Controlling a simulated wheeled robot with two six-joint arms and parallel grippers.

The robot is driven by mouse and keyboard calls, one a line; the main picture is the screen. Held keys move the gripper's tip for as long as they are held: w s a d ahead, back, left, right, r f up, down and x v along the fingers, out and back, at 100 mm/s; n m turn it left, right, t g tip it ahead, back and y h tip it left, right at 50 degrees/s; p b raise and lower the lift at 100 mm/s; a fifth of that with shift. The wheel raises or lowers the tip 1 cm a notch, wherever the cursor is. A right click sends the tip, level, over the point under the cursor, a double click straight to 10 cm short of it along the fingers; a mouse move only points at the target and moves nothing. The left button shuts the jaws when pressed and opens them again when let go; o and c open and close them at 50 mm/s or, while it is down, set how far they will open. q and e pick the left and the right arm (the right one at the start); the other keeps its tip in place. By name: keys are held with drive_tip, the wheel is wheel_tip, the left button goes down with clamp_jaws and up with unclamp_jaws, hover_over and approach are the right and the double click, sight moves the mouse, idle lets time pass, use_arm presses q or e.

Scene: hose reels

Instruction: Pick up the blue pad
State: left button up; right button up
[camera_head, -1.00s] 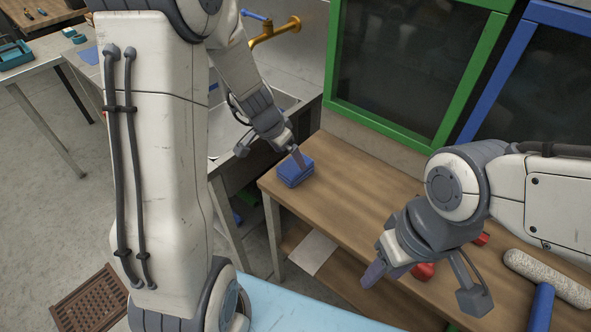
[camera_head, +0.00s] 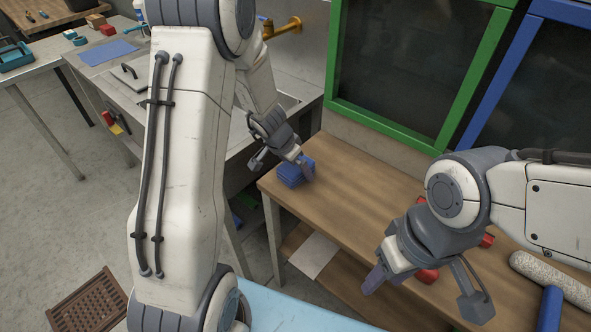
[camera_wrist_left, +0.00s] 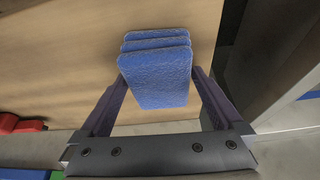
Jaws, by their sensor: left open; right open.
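The blue pads lie in a small stack (camera_head: 290,174) at the left end of the wooden bench. In the left wrist view several layers show, and the nearest blue pad (camera_wrist_left: 160,78) reaches in between my fingers. My left gripper (camera_wrist_left: 160,92) is open, with one finger on each side of the stack; I cannot tell whether the fingers touch it. In the head view my left gripper (camera_head: 306,168) is at the stack's right side. My right gripper (camera_head: 372,280) is open and empty near the bench's front edge, apart from the pads.
The wooden bench (camera_head: 350,192) has clear room right of the stack. Red objects (camera_head: 427,275), a pale roll (camera_head: 545,275) and a blue roll (camera_head: 549,308) lie near my right arm. A sink with a brass tap (camera_head: 285,28) is behind my left arm. Green-framed glass (camera_head: 425,140) stands behind.

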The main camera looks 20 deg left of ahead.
use_arm(q)
drive_tip(key=shift+f+b, duration=0.25)
drive_tip(key=shift+b, duration=0.2)
idle(0.5)
drive_tip(key=c, duration=1.2)
